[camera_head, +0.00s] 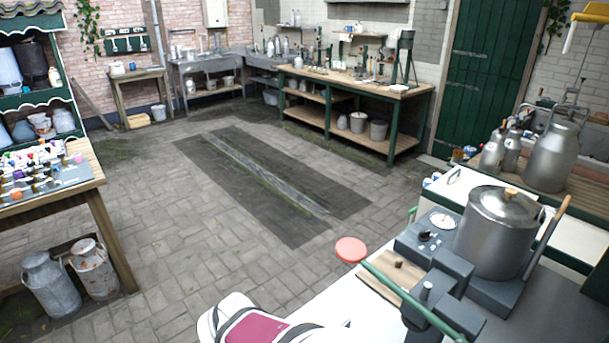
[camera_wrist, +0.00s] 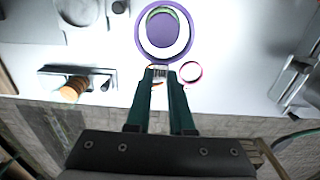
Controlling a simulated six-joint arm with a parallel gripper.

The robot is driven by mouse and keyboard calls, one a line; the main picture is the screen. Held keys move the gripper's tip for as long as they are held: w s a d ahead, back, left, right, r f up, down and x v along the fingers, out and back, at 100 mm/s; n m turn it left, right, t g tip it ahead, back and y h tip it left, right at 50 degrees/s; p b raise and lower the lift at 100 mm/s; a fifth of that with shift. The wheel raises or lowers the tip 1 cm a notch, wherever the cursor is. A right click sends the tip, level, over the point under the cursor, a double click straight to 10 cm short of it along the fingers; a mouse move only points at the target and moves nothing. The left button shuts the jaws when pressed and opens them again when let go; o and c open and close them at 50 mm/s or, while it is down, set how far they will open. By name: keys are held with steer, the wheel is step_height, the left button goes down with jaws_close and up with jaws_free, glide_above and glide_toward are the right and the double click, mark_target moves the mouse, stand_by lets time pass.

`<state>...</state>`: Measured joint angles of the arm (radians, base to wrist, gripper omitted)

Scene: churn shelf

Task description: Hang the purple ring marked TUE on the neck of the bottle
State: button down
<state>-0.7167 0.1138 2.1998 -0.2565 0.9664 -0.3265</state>
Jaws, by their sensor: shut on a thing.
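The purple ring (camera_wrist: 136,38) is at the top middle of the wrist view. My gripper (camera_wrist: 160,72) is shut on its near edge, with the green fingers close together. Inside the ring's outline is a round white shape with a purple centre (camera_wrist: 166,38), seen from above. It may be the bottle's top; I cannot tell whether the ring is around it or only above it. No TUE marking is readable.
A small pink ring (camera_wrist: 190,72) lies right of the fingertips on the white counter (camera_wrist: 235,60). A wooden-knobbed thing (camera_wrist: 73,89) is at the left. In the head view a steel pot (camera_head: 497,235) stands right, near a green bar with a salmon disc (camera_head: 350,250).

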stand_by(0.5)
steer(key=shift+f, duration=1.25)
steer(key=shift+f, duration=0.9)
steer(key=shift+f, duration=0.3)
steer(key=shift+f, duration=0.25)
steer(key=c, duration=0.6)
jaws_free()
